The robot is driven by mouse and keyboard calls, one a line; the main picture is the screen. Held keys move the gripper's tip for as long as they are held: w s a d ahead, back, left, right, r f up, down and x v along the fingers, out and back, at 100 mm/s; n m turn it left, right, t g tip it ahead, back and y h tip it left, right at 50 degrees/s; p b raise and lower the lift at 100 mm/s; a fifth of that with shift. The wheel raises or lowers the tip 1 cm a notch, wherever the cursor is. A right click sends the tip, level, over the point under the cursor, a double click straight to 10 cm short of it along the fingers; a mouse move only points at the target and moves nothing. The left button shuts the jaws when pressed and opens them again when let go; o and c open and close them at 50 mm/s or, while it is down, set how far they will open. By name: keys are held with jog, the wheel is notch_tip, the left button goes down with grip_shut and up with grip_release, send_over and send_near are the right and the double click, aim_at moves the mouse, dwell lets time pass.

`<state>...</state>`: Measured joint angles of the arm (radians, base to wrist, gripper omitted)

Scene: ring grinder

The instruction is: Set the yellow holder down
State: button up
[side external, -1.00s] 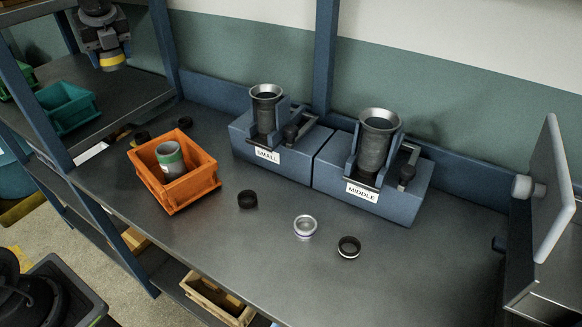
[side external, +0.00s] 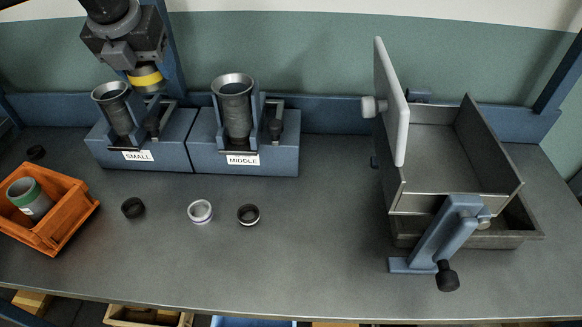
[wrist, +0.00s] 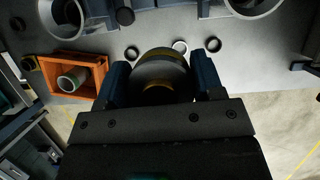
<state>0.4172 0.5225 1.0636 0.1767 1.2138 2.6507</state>
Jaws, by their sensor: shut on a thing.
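The yellow holder (side external: 146,77) is a short round piece with a yellow band and a dark lower part. My gripper (side external: 138,66) is shut on it and holds it in the air, above the workbench near the unit labelled SMALL (side external: 170,140). How high it hangs over the unit is hard to tell. In the wrist view the holder (wrist: 163,72) sits between the two blue fingers of my gripper (wrist: 161,85). Its yellow shows only in part there, and its far side is hidden.
The MIDDLE unit (side external: 275,150) stands right of SMALL. An orange crate (side external: 68,232) holds a green-banded cup (side external: 28,197). Rings (side external: 133,208), (side external: 200,211), (side external: 248,215) lie on the bench. A grey metal box with a white panel (side external: 390,105) stands right. The bench front centre is clear.

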jog(key=s+d+m+h, duration=0.1)
jog(key=s+d+m, duration=0.25)
jog(key=d, duration=0.55)
jog(key=s+d+m+h, duration=0.1)
jog(key=s+d+m, duration=0.1)
jog(key=s+d, duration=0.45)
send_over(315, 247)
jog(key=s, duration=0.1)
jog(key=shift+n, duration=0.25)
jog(key=f, duration=2.5)
jog(key=shift+s+a, duration=0.1)
jog(key=shift+a, duration=0.15)
jog(key=shift+f, duration=2.1)
jog(key=shift+f, duration=0.15)
jog(key=o, duration=1.4)
jog(key=shift+f, duration=0.1)
